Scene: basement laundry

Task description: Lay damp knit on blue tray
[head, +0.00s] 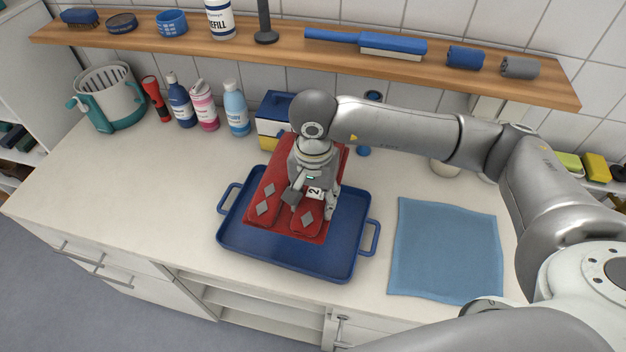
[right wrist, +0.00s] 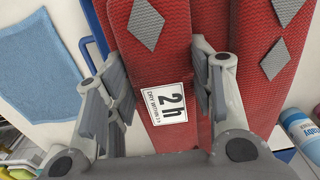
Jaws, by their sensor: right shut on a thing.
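The damp knit (head: 275,212) is red with grey diamonds and lies folded in long sections. In the head view it is over the blue tray (head: 335,258), covering its middle and back and reaching past the back rim. I cannot tell whether its whole underside touches the tray. My right gripper (head: 312,206) points down and is shut on the knit. In the right wrist view its fingers (right wrist: 163,88) straddle a fold of the knit (right wrist: 130,50) with a white "2 h" label (right wrist: 165,103). My left gripper is not in view.
A light blue cloth (head: 445,250) lies flat right of the tray. Bottles (head: 205,105), a red torch (head: 155,97), a teal-and-white bucket (head: 108,98) and a blue-yellow box (head: 272,120) stand behind. A wooden shelf (head: 290,62) runs above. The counter left of the tray is clear.

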